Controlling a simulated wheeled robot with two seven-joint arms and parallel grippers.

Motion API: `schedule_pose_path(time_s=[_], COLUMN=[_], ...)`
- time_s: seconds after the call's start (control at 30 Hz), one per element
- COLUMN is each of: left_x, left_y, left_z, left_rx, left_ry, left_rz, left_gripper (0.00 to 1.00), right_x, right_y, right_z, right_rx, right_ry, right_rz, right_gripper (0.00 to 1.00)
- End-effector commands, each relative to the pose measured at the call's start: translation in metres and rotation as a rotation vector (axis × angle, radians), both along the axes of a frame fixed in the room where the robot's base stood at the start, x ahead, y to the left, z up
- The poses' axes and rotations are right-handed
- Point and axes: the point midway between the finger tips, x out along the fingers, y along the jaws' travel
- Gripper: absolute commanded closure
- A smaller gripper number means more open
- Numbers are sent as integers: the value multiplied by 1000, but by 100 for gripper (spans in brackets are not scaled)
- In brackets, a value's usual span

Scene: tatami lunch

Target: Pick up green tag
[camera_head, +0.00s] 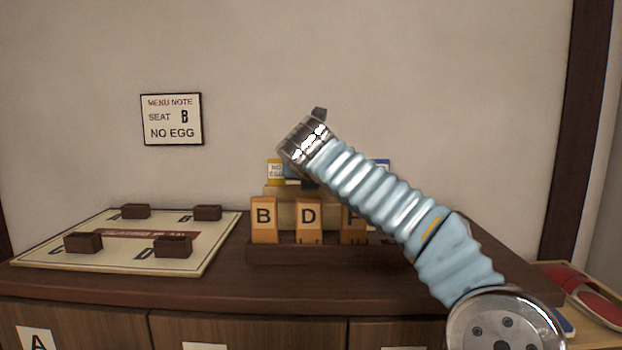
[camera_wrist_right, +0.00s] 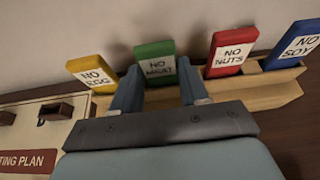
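The green tag (camera_wrist_right: 153,50) with a white "NO WHEAT"-like label, partly blurred, stands upright in a light wooden rack (camera_wrist_right: 238,97). My right gripper (camera_wrist_right: 160,68) is open, with one finger near each side edge of the green tag. I cannot tell if the fingers touch it. In the head view my right arm hides the green tag and most of the gripper. My left gripper is in neither view.
The yellow tag (camera_wrist_right: 88,68) stands left of the green one; the red (camera_wrist_right: 230,52) and blue (camera_wrist_right: 292,46) tags stand right. Lettered wooden blocks (camera_head: 264,220) stand in a dark tray (camera_head: 290,256) in front. A seating board (camera_head: 105,262) lies at left.

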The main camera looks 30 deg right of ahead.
Motion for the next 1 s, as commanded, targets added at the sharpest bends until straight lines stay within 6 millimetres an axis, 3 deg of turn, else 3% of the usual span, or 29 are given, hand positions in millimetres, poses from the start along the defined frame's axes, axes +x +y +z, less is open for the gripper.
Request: schedule_pose_path(time_s=[0.03,0.2,0.57,0.8,1.0], left_x=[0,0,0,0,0], left_y=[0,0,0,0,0], left_z=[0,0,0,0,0], left_rx=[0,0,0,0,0], left_ry=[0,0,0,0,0], left_rz=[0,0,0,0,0], left_gripper=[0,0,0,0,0], right_x=[0,0,0,1,-35], right_y=[0,0,0,1,17], right_z=[0,0,6,32,77], right_rx=[0,0,2,4,4], right_ry=[0,0,-1,-3,-6], right_rz=[0,0,0,2,6], right_gripper=[64,87,87,87,87])
